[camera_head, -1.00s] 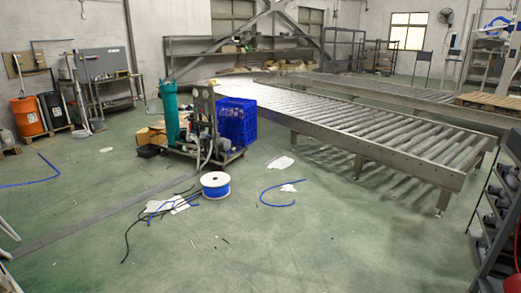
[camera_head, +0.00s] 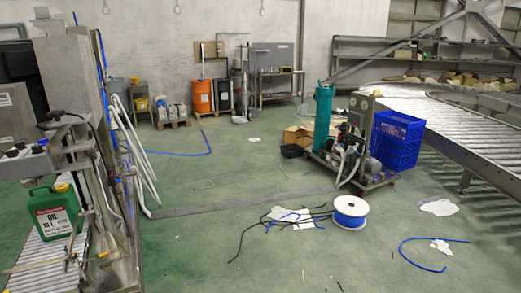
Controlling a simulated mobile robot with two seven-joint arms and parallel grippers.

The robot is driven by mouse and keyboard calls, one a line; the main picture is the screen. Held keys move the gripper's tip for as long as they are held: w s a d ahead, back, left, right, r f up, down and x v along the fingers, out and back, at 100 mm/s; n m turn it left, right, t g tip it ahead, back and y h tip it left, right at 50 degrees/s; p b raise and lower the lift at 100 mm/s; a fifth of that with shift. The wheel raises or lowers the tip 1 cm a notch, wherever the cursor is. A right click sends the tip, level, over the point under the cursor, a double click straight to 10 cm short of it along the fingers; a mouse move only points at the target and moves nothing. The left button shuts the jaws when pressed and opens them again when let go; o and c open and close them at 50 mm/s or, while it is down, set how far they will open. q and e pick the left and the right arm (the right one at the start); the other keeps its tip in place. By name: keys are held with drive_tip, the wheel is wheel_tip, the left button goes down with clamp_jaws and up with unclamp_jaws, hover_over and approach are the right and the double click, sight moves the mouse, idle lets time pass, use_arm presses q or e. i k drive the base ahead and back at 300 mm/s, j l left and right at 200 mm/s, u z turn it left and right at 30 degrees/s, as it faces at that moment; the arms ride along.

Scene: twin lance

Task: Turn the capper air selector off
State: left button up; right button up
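I cannot make out the capper air selector for certain. A machine with a grey control box (camera_head: 27,163) carrying dark knobs stands at the left edge, over a roller conveyor (camera_head: 40,262). A green oil jug (camera_head: 54,212) with a yellow cap stands on that conveyor, below the box. Whether one of the knobs is the selector is too small to tell. Neither of my grippers is in view.
A teal cylinder unit (camera_head: 323,119) on a cart, a blue crate (camera_head: 396,140) and a cable spool (camera_head: 349,212) stand right of centre. Loose cables (camera_head: 290,218) lie on the floor. A long roller conveyor (camera_head: 450,125) runs at right. The green floor (camera_head: 200,250) in front is mostly clear.

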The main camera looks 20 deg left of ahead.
sight(43, 142)
drive_tip(key=i+j+u, duration=0.15)
drive_tip(key=i+u, duration=0.55)
drive_tip(key=i, duration=0.15)
drive_tip(key=i+l+u, duration=0.1)
drive_tip(key=i+u, duration=0.25)
drive_tip(key=i, duration=0.15)
